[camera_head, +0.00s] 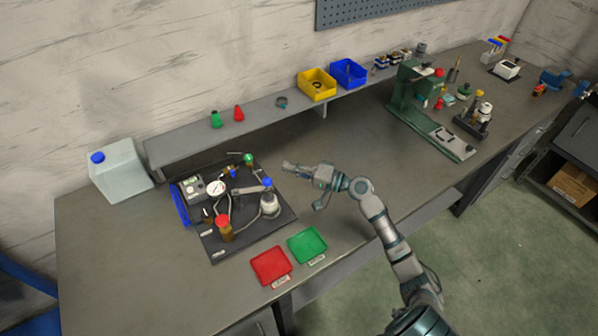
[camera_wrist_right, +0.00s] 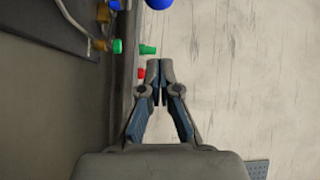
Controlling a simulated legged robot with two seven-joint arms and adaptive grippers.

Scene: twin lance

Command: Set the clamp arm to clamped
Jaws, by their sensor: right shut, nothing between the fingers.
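A dark fixture board (camera_head: 275,225) lies on the bench, left of centre. On it a grey arm (camera_head: 250,190) runs nearly flat towards a blue ball knob (camera_head: 267,182) at its right end. This looks like the clamp arm, but I cannot tell its setting for sure. My left gripper is not in view.
A red tray (camera_head: 271,266) and a green tray (camera_head: 307,245) lie in front. A raised shelf (camera_head: 190,139) runs behind.

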